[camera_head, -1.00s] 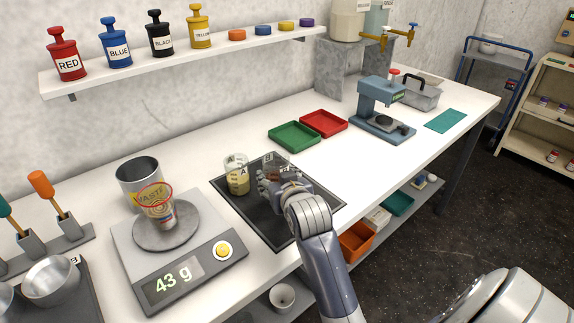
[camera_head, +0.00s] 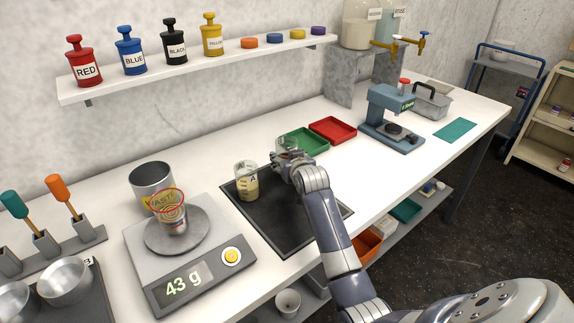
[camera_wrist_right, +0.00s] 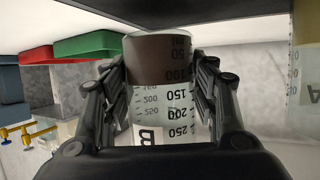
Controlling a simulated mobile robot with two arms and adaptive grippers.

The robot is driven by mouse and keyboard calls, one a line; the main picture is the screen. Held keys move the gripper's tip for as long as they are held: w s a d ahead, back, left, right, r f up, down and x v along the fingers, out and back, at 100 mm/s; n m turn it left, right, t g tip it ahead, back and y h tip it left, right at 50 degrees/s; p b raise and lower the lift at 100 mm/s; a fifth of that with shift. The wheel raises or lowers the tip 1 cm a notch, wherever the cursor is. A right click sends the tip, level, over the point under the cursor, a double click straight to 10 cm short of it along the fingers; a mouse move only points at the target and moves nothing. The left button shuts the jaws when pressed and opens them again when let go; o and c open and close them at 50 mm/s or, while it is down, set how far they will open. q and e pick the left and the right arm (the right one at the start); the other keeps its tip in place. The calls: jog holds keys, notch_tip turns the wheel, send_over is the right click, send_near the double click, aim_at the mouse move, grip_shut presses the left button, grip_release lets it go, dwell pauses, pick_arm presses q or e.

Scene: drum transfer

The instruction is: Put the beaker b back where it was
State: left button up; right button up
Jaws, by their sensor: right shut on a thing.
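Beaker b (camera_head: 287,143) is clear glass with a little brown content at its base. My right gripper (camera_head: 290,160) is shut on it near the far corner of the black mat (camera_head: 292,225), seemingly above it. In the right wrist view, beaker b (camera_wrist_right: 160,90) stands between the two fingers, with its "B" label and scale upside down in the picture. Beaker A (camera_head: 247,184), with pale yellow content, stands on the mat left of my right gripper and also shows in part at the right wrist view's right edge (camera_wrist_right: 305,80). My left gripper is out of view.
The green tray (camera_head: 306,142) lies just behind beaker b, with the red tray (camera_head: 333,130) beside it. A blue press (camera_head: 385,120) stands farther right.

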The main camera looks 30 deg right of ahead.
notch_tip(320, 180, down, 2)
jog(key=shift+f, duration=0.2)
jog(key=shift+f, duration=0.15)
jog(key=o, duration=1.2)
jog(key=v, duration=1.2)
jog(key=shift+a+r, duration=0.1)
jog(key=shift+r, duration=0.15)
